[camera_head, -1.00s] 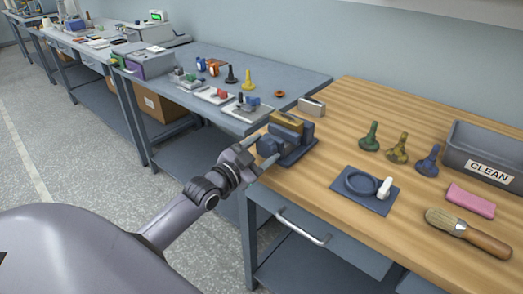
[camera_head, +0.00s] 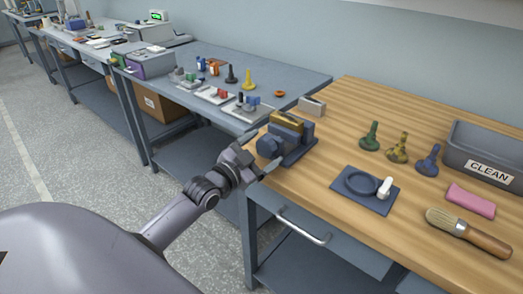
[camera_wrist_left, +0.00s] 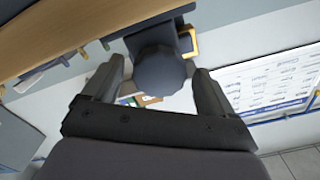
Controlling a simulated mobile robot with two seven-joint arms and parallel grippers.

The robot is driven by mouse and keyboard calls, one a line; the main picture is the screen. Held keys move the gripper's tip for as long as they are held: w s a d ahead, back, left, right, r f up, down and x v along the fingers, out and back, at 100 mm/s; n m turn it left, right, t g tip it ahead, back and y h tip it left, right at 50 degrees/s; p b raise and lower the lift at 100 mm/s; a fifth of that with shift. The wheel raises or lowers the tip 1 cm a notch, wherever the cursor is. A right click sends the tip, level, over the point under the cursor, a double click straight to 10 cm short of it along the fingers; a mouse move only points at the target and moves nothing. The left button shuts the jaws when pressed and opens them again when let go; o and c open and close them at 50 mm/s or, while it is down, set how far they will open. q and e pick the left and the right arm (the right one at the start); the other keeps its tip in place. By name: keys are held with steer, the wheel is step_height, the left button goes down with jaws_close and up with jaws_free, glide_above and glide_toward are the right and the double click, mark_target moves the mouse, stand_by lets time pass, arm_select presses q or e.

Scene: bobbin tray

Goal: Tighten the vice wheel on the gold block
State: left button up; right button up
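The blue-grey vice (camera_head: 290,138) sits at the left front corner of the wooden bench. The gold block (camera_head: 287,118) lies in its jaws. The dark round vice wheel (camera_head: 268,147) faces my left gripper (camera_head: 257,163). In the left wrist view the wheel (camera_wrist_left: 158,72) shows ahead of and between the two spread fingers of the gripper (camera_wrist_left: 160,85). The gripper is open, and I see no clear contact with the wheel. A bit of the gold block (camera_wrist_left: 188,42) shows behind it. My right gripper is not in view.
On the wooden bench (camera_head: 345,112) stand green, olive and blue plungers (camera_head: 397,150), a blue pad with a ring and white-handled piece (camera_head: 366,188), a brush (camera_head: 468,232), a pink sponge (camera_head: 470,200) and a grey CLEAN bin (camera_head: 490,135). A grey table adjoins at left.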

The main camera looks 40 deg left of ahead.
arm_select(q)
steer(key=shift+s, duration=0.1)
steer(key=s, duration=0.7)
steer(key=shift+a, duration=0.25)
steer(key=shift+w+d+f+n, duration=0.1)
steer(key=shift+w+d+n, duration=0.05)
steer(key=shift+w+n, duration=1.45)
steer(key=shift+w+d+n, duration=0.15)
steer(key=shift+w+n, duration=0.95)
steer(key=shift+w, duration=1)
steer(key=c, duration=1.1)
